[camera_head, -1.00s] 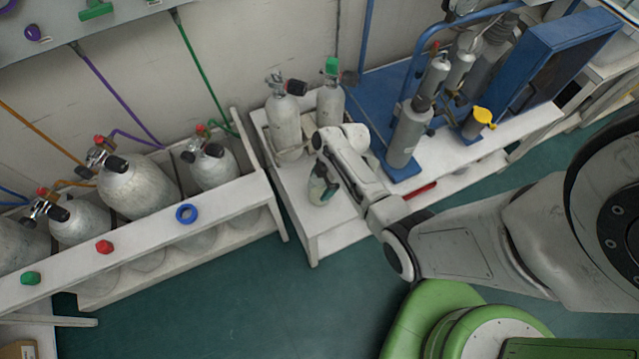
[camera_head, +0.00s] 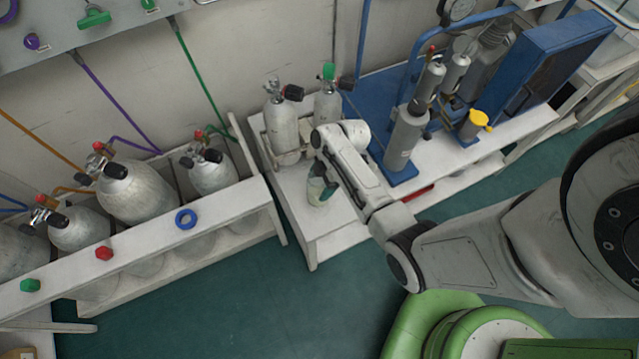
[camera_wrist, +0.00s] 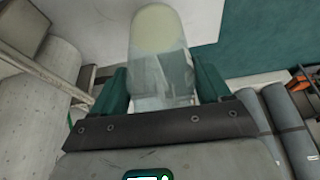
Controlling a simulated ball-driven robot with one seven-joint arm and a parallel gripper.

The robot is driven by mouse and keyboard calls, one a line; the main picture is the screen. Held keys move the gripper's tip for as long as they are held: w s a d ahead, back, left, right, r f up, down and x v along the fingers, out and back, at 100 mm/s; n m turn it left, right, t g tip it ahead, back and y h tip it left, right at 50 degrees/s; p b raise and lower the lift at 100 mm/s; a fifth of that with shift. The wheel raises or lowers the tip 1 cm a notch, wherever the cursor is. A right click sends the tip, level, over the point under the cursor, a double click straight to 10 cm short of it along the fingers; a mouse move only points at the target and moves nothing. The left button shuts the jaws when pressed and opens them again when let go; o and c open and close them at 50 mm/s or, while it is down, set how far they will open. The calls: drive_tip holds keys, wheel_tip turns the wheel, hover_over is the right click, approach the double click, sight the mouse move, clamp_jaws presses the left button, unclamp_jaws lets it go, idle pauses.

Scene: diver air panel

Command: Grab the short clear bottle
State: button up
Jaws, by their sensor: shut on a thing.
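The short clear bottle (camera_head: 319,194) stands near the front left of the white bench (camera_head: 331,240) in the head view. In the wrist view the clear bottle (camera_wrist: 160,60) sits between the two green fingers, with its pale round end toward the top of the picture. My gripper (camera_head: 322,186) is shut on the bottle, one finger on each side. The gripper also shows in the wrist view (camera_wrist: 163,88). My wrist and forearm hide part of the bottle's right side in the head view. I cannot tell whether the bottle touches the bench.
Two grey cylinders (camera_head: 281,128) stand behind the bottle at the bench's back. A grey cylinder (camera_head: 406,138) on a blue base is to the right, close to my arm. A rack of large cylinders (camera_head: 215,206) is to the left. Green floor (camera_head: 215,300) lies open in front.

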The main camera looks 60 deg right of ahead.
drive_tip(key=s+a+r, duration=0.4)
drive_tip(key=s+r, duration=0.5)
drive_tip(key=s, duration=0.4)
drive_tip(key=shift+r, duration=0.2)
drive_tip(key=shift+a, duration=0.1)
idle(0.4)
